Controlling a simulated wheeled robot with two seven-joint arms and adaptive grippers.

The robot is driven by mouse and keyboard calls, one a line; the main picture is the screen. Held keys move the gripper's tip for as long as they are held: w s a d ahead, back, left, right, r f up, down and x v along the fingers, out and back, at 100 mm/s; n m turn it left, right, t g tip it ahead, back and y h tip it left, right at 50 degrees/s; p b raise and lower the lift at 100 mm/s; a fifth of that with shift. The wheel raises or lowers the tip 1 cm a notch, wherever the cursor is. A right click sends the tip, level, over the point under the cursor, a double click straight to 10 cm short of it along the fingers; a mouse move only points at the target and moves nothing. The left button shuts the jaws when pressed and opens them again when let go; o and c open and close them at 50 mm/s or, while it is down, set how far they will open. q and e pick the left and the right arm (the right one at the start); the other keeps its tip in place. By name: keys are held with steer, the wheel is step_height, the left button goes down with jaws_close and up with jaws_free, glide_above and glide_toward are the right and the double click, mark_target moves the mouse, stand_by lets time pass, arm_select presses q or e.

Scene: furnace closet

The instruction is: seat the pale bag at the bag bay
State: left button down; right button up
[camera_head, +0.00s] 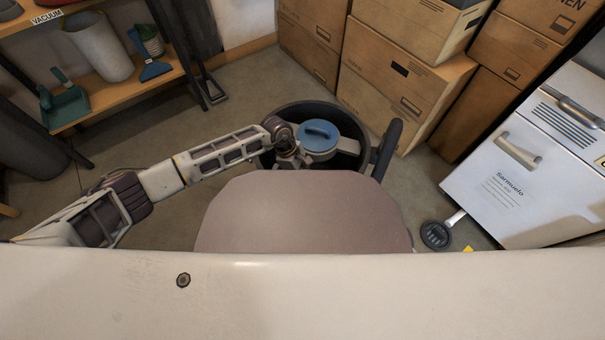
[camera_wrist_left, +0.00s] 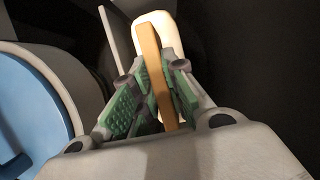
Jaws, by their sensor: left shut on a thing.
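My left gripper (camera_head: 288,158) reaches from the left into an open dark drum (camera_head: 290,112) on the floor. The drum holds a grey round part with a blue handled cap (camera_head: 320,134). In the left wrist view my left gripper (camera_wrist_left: 155,92) has its green-padded fingers shut on a tan strip (camera_wrist_left: 157,70). A cream, rounded thing, seemingly the pale bag (camera_wrist_left: 178,30), shows just beyond the strip. The blue cap (camera_wrist_left: 35,110) is to the left of the fingers there. In the head view the bag is hidden. I cannot make out the bag bay. My right gripper is not in view.
Cardboard boxes (camera_head: 395,95) are stacked behind the drum. A white cabinet (camera_head: 530,160) stands at right. A wooden shelf (camera_head: 110,95) at left holds a dustpan and brush. Floor (camera_head: 225,115) is clear between shelf and drum.

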arm_select(q)
steer(key=c, duration=1.4)
jaws_free()
steer(key=shift+o, duration=0.2)
steer(key=shift+a+r, duration=0.1)
steer(key=shift+r, duration=0.05)
steer(key=shift+p+v, duration=0.7)
steer(key=shift+v, duration=0.15)
steer(key=shift+p+v, duration=0.8)
steer(key=shift+v, duration=0.35)
steer(key=shift+p+v, duration=1.2)
steer(key=shift+v, duration=0.65)
